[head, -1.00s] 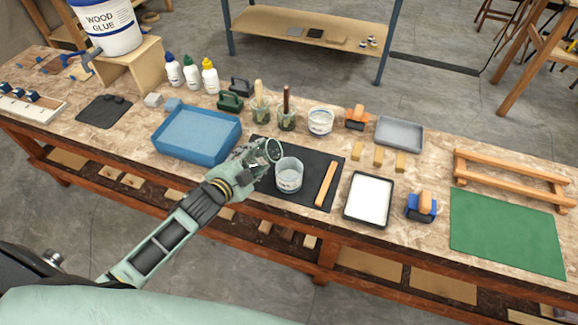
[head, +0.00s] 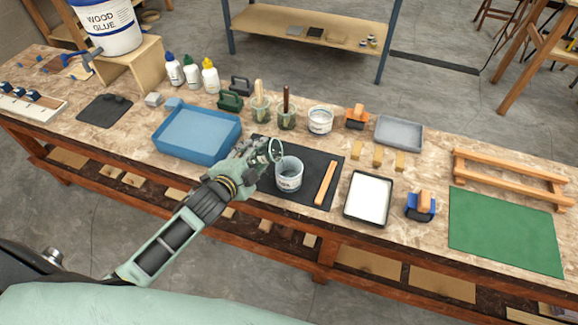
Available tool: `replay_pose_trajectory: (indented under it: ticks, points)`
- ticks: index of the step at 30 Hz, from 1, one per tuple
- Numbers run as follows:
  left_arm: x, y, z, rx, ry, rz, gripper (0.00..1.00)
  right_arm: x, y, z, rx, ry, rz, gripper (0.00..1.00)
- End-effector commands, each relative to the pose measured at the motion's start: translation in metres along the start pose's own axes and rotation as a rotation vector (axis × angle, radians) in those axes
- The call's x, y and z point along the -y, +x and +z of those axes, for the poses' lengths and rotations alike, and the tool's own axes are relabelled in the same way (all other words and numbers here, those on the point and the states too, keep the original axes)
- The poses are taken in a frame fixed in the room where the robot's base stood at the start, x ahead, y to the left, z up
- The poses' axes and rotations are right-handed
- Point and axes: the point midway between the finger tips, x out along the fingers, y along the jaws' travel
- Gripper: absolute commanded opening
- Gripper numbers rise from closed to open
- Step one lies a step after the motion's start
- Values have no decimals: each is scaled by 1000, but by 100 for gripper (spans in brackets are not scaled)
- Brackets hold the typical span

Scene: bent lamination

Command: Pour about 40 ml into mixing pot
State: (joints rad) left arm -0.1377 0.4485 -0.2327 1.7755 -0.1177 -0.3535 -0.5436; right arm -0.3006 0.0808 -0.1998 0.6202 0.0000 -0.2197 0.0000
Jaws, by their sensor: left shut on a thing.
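The mixing pot, a clear tub with a pale label (head: 289,176), stands upright on a black mat (head: 312,163) in the middle of the bench. My left gripper (head: 258,158) is shut on a small clear cup (head: 274,150), just left of and above the pot. The cup is tipped on its side, with its round mouth facing right toward the pot. The gripper hides much of the cup's body. I cannot make out any liquid stream or the level in the cup. My right gripper is not in view.
A wooden stick (head: 326,184) lies on the mat right of the pot. A blue tray (head: 197,134) is to the left, and a black tray with white content (head: 369,198) to the right. Jars with brushes (head: 286,118) and a white tub (head: 320,121) stand behind.

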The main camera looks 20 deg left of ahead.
Motion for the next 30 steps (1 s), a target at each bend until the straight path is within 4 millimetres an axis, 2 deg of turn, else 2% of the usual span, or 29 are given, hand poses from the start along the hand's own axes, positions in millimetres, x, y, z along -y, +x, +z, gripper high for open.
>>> replay_pose_trajectory:
  ticks: [30]
  points:
    - [-2,2,-5,17,47,-3,14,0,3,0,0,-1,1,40]
